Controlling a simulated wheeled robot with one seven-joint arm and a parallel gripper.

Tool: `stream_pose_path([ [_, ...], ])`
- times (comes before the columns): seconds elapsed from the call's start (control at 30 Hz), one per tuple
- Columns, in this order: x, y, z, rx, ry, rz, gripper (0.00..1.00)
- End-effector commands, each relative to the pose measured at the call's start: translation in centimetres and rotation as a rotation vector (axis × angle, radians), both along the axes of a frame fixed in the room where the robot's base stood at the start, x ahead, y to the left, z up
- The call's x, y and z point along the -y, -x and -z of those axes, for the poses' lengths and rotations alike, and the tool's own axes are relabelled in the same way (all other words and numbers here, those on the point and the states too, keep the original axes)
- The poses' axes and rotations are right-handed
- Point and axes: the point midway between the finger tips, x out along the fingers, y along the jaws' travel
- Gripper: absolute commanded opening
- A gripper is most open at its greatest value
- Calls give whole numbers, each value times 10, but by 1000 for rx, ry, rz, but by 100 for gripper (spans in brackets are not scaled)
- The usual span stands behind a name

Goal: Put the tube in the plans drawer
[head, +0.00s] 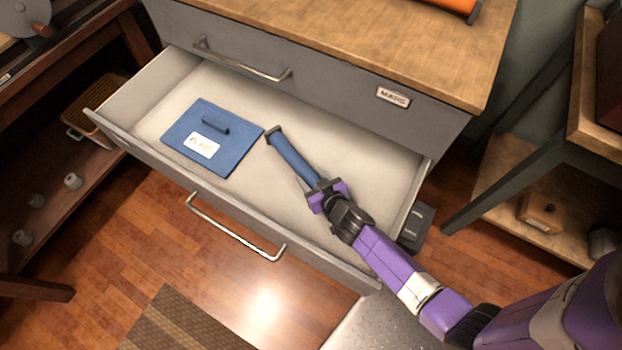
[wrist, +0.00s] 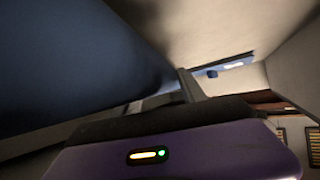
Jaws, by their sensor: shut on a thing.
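The blue tube (head: 291,155) has a dark end cap and is held by my gripper (head: 316,188), shut on its near end. The tube slants up and left over the open lower drawer (head: 330,165); I cannot tell whether it touches the floor of the drawer. In the wrist view the tube (wrist: 80,60) fills the upper left, close and blurred. A flat blue piece (head: 212,138) with a small handle and a white label, seemingly "PLANS", lies in the left part of this drawer.
A shelf (head: 560,225) stands at right and a dark wooden rack (head: 60,210) at left. The right part of the open drawer is bare.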

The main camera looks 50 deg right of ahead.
Motion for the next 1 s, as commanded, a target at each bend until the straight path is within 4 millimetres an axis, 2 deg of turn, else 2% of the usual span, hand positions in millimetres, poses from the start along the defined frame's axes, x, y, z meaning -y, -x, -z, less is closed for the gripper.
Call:
stream_pose_path([
  [0.37,0,-1,5,3,1,0,0],
  [0.4,0,0,5,1,0,0,52],
  [0.5,0,0,4,1,0,0,70],
  [0.9,0,0,0,1,0,0,70],
  [1.0,-3,9,-4,1,0,0,70],
])
